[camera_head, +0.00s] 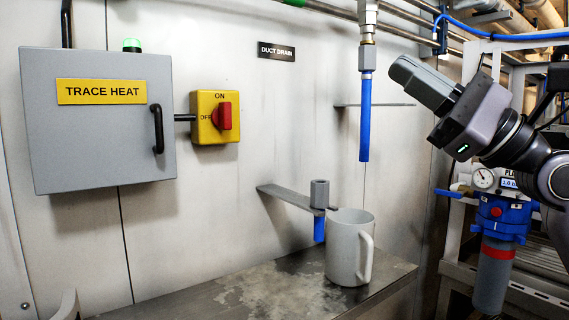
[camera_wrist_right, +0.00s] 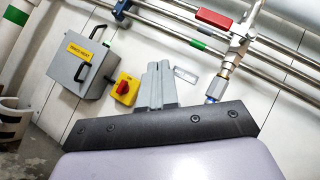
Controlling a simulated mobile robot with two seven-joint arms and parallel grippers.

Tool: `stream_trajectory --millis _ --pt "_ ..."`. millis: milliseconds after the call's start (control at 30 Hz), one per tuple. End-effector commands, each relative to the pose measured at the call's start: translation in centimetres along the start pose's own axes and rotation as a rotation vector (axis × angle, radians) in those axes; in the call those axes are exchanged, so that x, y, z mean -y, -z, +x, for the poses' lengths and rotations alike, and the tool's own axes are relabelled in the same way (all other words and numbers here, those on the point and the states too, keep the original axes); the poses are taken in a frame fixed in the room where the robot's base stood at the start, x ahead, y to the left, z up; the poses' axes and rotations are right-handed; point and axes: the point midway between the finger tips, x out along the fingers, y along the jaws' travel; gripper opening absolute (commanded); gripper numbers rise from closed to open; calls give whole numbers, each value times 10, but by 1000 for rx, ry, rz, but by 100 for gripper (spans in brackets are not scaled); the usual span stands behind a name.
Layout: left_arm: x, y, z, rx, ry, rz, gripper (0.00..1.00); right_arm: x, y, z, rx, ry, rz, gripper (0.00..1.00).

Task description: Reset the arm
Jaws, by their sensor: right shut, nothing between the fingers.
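My right gripper (camera_head: 425,84) is raised at the upper right of the head view, apart from the wall and the bench. It points up and to the left. In the right wrist view its two grey fingers (camera_wrist_right: 157,86) lie side by side, shut, with nothing between them. My left gripper is not in view. A grey mug (camera_head: 346,248) stands upright on the metal bench, below the gripper and to its left. A blue hose (camera_head: 365,118) hangs from a pipe fitting, left of my right gripper.
A grey TRACE HEAT box (camera_head: 97,145) and a yellow switch (camera_head: 212,118) with a red knob are on the wall at left. A bracket (camera_head: 285,195) holds a grey fitting above the bench (camera_head: 240,292). A blue filter housing (camera_head: 497,225) with a gauge is below my right arm.

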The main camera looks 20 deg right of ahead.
Motion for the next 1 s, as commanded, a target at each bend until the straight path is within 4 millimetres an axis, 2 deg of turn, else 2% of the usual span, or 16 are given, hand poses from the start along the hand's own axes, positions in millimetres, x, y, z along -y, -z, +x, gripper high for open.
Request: stream_trajectory --millis 167,267,367,467,633,767,800,867,900,967,1000 --pt "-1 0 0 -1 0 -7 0 -10 9 -3 45 28 144 0" --pt "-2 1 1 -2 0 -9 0 -22 24 -10 109 92 384 0" --pt "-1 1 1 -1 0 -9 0 -30 48 -27 179 211 698 0" --pt "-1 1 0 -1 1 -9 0 -36 80 -50 234 370 1014 0" --pt "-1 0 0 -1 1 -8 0 -60 152 -109 290 733 1506 0" --pt "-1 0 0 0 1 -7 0 -99 210 -169 305 1093 1823 0" --pt "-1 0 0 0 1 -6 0 -116 225 -189 306 1217 1904 0" --pt "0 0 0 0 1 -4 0 -144 244 -220 302 1410 2008 0" --pt "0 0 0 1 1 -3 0 -165 255 -241 297 1542 2064 0" --pt "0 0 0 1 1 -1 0 -198 266 -271 287 1745 2130 0" --pt "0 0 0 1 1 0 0 -221 270 -291 277 1884 2161 0"
